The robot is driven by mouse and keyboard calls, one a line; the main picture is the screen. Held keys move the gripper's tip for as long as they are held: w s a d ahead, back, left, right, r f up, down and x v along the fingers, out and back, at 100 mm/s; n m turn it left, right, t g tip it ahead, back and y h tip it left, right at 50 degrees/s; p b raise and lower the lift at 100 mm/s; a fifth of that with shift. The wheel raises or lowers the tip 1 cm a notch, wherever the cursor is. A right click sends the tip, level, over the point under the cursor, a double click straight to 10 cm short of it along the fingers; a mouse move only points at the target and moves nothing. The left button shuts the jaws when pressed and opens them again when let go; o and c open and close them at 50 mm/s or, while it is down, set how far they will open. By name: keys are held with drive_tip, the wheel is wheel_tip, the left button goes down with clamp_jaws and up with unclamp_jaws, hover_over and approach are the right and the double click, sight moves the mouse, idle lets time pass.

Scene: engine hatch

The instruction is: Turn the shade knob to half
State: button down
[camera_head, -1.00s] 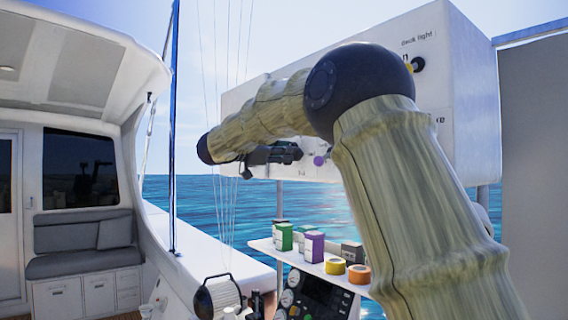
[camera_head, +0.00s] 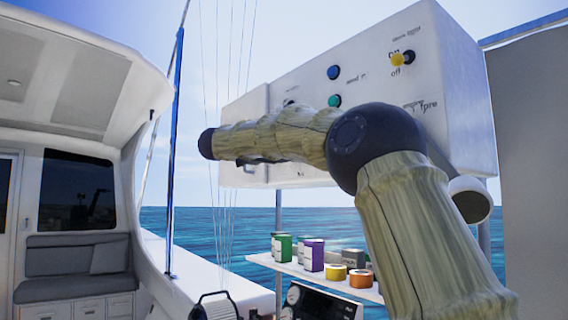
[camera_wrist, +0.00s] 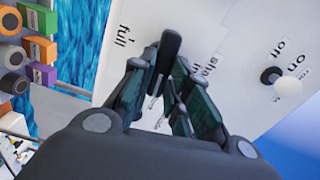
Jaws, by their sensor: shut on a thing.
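The white control panel (camera_head: 300,90) fills the upper right of the head view. In the wrist view my gripper (camera_wrist: 162,80) is at the panel face (camera_wrist: 222,25), its fingers closed around a dark part that looks like the shade knob (camera_wrist: 168,48). The word "full" is left of the knob, and a partly covered label starting "sha" is right of it. The fingers hide much of the knob, so I cannot tell its exact setting. In the head view my forearm hides the gripper and the knob.
A black-and-white switch (camera_wrist: 286,82) marked on and off is right of the gripper. The head view shows a blue button (camera_head: 334,72), a teal button (camera_head: 334,101) and a yellow switch knob (camera_head: 402,58). Boxes and tape rolls stand on a shelf (camera_head: 290,266) below.

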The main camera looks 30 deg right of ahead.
drive_tip(key=shift+f+m+b, duration=0.25)
drive_tip(key=shift+m+b, duration=0.25)
drive_tip(key=shift+m, duration=0.1)
drive_tip(key=c, duration=1.4)
unclamp_jaws()
drive_tip(key=shift+r, duration=0.15)
drive_tip(key=shift+o, duration=0.2)
drive_tip(key=shift+a, duration=0.15)
drive_tip(key=a, duration=1.1)
drive_tip(key=shift+s+a, duration=0.35)
drive_tip(key=shift+s, duration=0.1)
